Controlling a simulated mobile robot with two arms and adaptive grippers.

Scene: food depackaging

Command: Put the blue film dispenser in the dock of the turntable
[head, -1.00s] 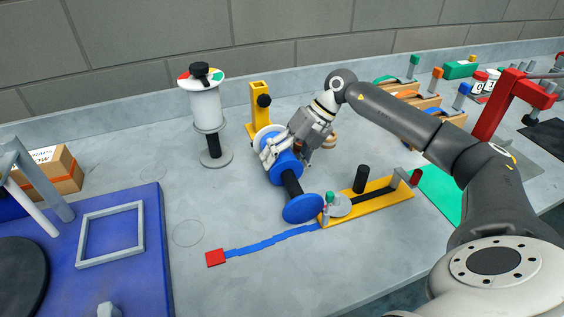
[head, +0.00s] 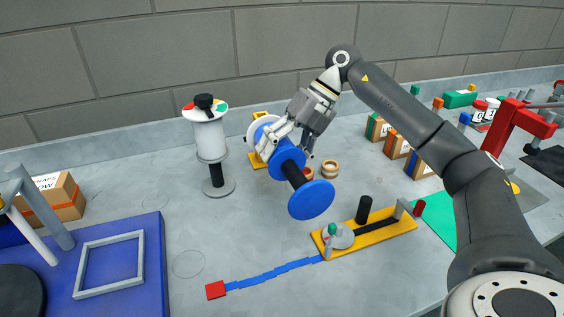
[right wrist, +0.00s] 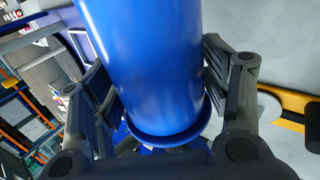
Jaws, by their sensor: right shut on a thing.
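My right gripper (head: 284,142) is shut on the roll; the dispenser is tilted and seems to hang above the table. In the right wrist view the blue roll (right wrist: 145,65) lies between the two fingers. A black disc (head: 20,292), perhaps the turntable, is cut off at the left edge on a blue base (head: 135,290). I cannot tell which part is its dock. My left gripper is out of view.
A white roll on a stand (head: 209,138) stands left of the dispenser. A yellow bracket (head: 256,160) is partly hidden behind it, near wooden rings (head: 330,168). A yellow plate (head: 385,233) with posts lies right. A blue strip (head: 268,275) ends at a red block (head: 215,290).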

